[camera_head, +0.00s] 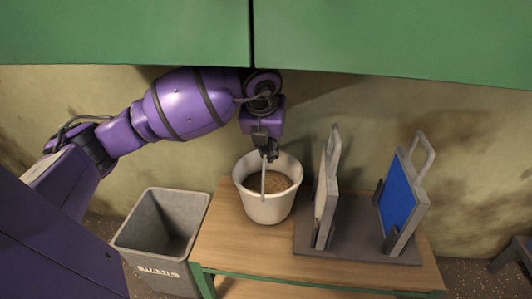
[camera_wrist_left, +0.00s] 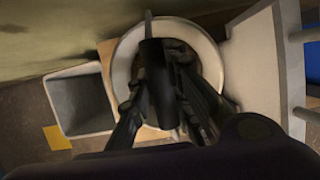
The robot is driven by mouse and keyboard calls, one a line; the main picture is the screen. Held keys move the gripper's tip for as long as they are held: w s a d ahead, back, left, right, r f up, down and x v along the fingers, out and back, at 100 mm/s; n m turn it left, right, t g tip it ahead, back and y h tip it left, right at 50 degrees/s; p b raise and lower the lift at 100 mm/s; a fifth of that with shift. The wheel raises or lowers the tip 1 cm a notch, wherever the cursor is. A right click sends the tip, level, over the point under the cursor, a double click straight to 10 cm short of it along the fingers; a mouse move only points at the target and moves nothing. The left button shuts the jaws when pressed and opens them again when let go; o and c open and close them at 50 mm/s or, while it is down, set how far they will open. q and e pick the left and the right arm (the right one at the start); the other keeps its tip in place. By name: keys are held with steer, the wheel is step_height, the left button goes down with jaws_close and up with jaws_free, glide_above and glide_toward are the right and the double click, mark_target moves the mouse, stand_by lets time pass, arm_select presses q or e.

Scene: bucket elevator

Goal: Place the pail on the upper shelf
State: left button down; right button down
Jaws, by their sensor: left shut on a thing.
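The white pail (camera_head: 264,206) holds a brown material and stands upright at or just above the wooden table (camera_head: 225,246); I cannot tell whether it touches. My left gripper (camera_head: 269,153) is above the pail, shut on its handle (camera_head: 263,180). In the left wrist view the gripper (camera_wrist_left: 165,110) covers much of the pail (camera_wrist_left: 125,62), and its rim shows around the fingers. A green cabinet or shelf front (camera_head: 390,40) spans the top of the head view; whether it is the upper shelf, I cannot tell. My right gripper is not in view.
A grey waste bin (camera_head: 148,255) stands left of the table. Right of the pail, a dark rack (camera_head: 345,238) holds an upright whitish board (camera_head: 327,190) and a blue-faced board (camera_head: 398,195), both with handles. The wall is close behind. The green front hangs low over my left arm.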

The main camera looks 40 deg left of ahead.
arm_select(q)
steer(key=shift+w+a, duration=0.25)
steer(key=shift+w, duration=0.25)
steer(key=shift+w+a, duration=0.2)
steer(key=shift+w, duration=0.25)
steer(key=shift+f+b, duration=0.5)
steer(key=shift+f, duration=0.1)
steer(key=c, duration=1.6)
jaws_free()
steer(key=shift+s+f, duration=0.1)
steer(key=shift+s, duration=0.05)
